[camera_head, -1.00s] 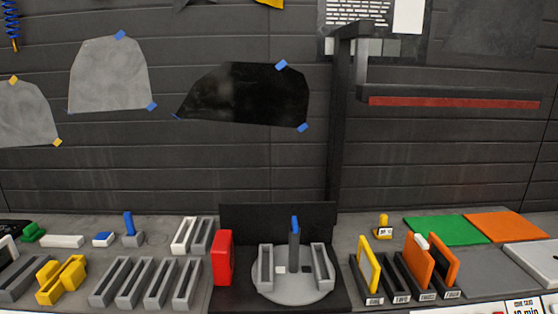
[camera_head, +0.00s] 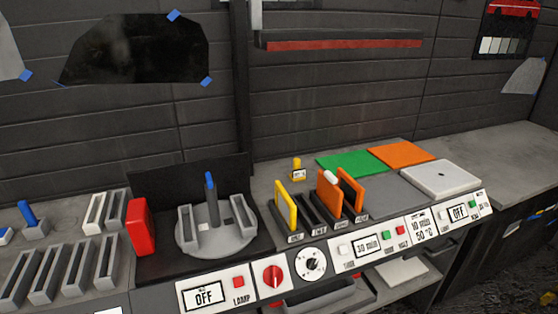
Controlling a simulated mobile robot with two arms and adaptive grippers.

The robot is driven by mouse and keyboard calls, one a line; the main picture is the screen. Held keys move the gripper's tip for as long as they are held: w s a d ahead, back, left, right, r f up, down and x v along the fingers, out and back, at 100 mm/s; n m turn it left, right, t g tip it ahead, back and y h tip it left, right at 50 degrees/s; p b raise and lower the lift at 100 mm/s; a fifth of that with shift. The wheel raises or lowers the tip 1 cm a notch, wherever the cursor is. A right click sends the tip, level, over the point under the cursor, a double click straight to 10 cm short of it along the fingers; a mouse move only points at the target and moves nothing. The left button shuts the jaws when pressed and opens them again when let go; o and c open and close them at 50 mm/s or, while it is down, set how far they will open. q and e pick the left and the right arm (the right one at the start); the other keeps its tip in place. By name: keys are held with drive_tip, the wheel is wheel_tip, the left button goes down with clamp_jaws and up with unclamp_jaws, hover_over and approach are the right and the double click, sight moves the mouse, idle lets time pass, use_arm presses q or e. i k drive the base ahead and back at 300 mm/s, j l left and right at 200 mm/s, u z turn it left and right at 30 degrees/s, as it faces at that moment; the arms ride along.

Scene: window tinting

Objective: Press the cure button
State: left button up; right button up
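A white control strip runs along the bench's front edge. On it, a panel reading "30 min" (camera_head: 367,246) has a white button (camera_head: 344,250) at its left, a green button (camera_head: 387,237) and a red button (camera_head: 401,231) at its right. The small labels under these look like "CURE" and "HOLD" but are hard to read. Farther right, a display reads "10 min 50 °C" (camera_head: 420,228), and an "OFF" display (camera_head: 458,213) has another green button (camera_head: 474,204) beside it. Neither of my grippers is in view.
A lamp panel with an "OFF" display (camera_head: 204,295), a red knob (camera_head: 273,276) and a black dial (camera_head: 311,263) lie left. Behind stand a round grey fixture (camera_head: 217,242), a red block (camera_head: 141,226) and a rack with yellow (camera_head: 285,206) and orange plates (camera_head: 329,194).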

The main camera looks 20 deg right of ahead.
sight(386, 235)
drive_tip(key=z, duration=1.25)
